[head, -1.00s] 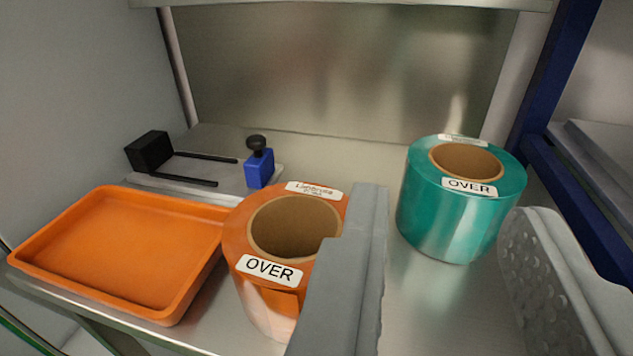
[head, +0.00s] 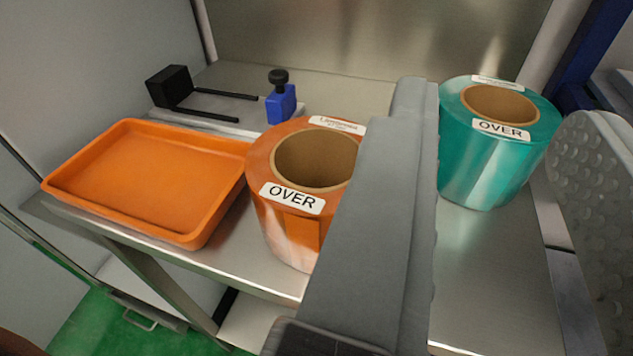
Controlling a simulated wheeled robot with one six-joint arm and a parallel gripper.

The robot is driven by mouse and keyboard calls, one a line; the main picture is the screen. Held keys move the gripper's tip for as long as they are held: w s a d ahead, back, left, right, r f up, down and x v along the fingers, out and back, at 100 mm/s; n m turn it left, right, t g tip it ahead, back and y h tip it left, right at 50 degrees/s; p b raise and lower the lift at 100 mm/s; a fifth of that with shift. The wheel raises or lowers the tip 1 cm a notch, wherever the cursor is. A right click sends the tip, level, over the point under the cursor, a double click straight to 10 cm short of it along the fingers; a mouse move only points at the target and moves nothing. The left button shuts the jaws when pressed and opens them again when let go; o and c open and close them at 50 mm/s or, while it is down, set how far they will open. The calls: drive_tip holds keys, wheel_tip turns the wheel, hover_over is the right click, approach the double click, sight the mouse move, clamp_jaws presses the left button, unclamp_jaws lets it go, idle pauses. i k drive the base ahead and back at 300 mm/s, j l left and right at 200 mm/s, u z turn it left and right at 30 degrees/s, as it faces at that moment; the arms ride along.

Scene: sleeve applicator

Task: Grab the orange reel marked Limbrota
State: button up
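The orange reel (head: 285,227) stands upright on the steel shelf, with a brown cardboard core. It bears an "OVER" label in front and a label on its top rim whose small print is blurred. My gripper (head: 500,165) is open, with its two grey fingers wide apart. The left finger stands in front of the orange reel and hides its right side. The right finger is at the right edge of the view. No reel is held. A teal reel (head: 480,165), also labelled "OVER", stands farther back and shows between the fingers.
An empty orange tray (head: 140,185) lies left of the orange reel, close to it. Behind stand a blue block with a black knob (head: 281,103) and a black block with two rods (head: 170,87). A blue post (head: 592,45) rises at back right. Bare shelf shows below the teal reel.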

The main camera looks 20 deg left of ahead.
sight(298, 171)
drive_tip(key=k+l, duration=0.55)
drive_tip(key=k, duration=0.2)
drive_tip(key=l+u, duration=0.05)
